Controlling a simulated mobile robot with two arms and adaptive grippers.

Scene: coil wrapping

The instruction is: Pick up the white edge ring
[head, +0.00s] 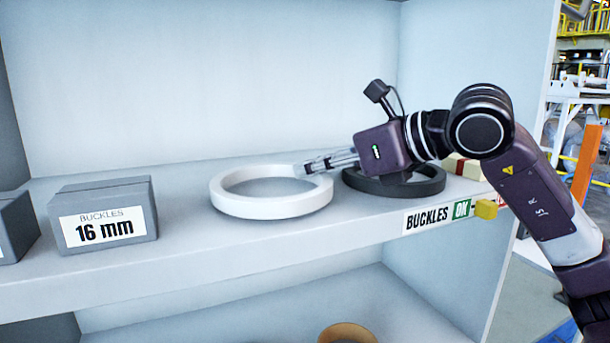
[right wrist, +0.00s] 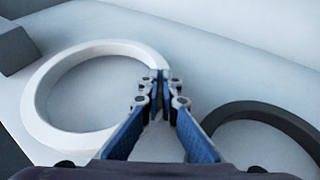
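The white edge ring (head: 240,208) lies flat on the shelf, left of a dark ring. In the right wrist view the white ring (right wrist: 42,98) fills the left half, and the fingers hide part of its right rim. My right gripper (head: 308,169) reaches in from the right at the white ring's right rim. In the right wrist view its fingertips (right wrist: 163,76) are close together, one on each side of the rim, and look shut on it. I cannot see a gap under the ring. My left gripper is not in view.
The dark ring (head: 425,188) lies on the shelf under my right gripper and wrist. A grey box labelled 16 mm (head: 103,214) stands at the left. The shelf's back wall (head: 210,80) is close behind.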

